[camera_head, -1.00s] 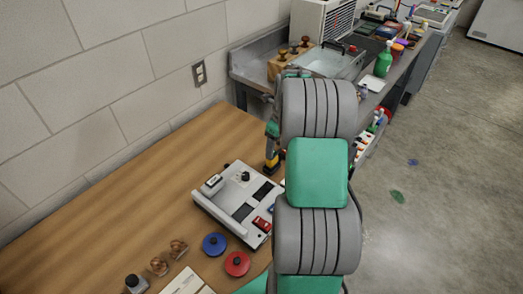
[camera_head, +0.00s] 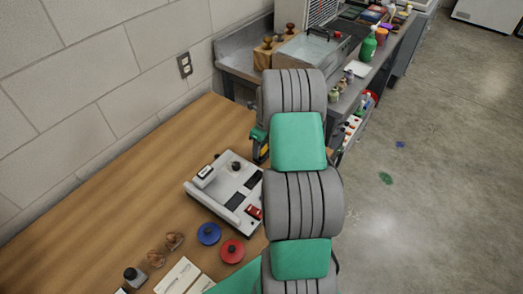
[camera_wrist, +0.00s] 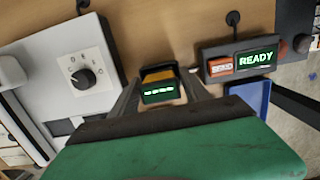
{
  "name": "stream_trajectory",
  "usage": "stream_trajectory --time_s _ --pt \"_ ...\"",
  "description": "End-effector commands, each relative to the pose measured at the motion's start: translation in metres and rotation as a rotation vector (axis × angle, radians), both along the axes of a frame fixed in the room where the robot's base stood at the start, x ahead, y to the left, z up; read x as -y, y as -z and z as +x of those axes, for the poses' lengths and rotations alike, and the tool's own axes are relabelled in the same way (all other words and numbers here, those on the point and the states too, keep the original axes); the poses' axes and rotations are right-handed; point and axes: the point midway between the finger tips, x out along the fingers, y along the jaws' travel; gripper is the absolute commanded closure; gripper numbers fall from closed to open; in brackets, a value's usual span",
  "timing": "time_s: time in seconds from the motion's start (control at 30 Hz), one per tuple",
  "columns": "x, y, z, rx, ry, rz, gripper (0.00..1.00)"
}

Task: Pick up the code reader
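The code reader appears to be the small yellow-and-dark device (camera_wrist: 158,84) with a lit green display, in the middle of the wrist view. A sliver of yellow and black (camera_head: 262,153) beside my arm in the head view seems to be the same device. My gripper (camera_wrist: 160,78) points down at it, with one finger on each side. The fingers look apart, and I see no clear contact with the device. Its lower part is hidden by the green and black body of my gripper. In the head view my arm hides most of the gripper.
A light grey console (camera_head: 228,190) with a knob lies left of my arm on the wooden table (camera_head: 130,200). A box reading READY (camera_wrist: 248,62) and a blue item (camera_wrist: 250,95) are right of the gripper. Blue (camera_head: 209,233) and red (camera_head: 232,250) discs lie in front.

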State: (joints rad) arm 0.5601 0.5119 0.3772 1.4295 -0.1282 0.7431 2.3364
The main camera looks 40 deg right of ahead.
Motion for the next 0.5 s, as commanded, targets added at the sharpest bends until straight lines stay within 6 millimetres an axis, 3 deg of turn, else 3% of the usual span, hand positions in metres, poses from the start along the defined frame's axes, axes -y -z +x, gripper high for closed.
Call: stream_trajectory --time_s 0.5 --pt "0.0005 -0.0004 -0.0002 0.0 0.001 0.0 0.89"
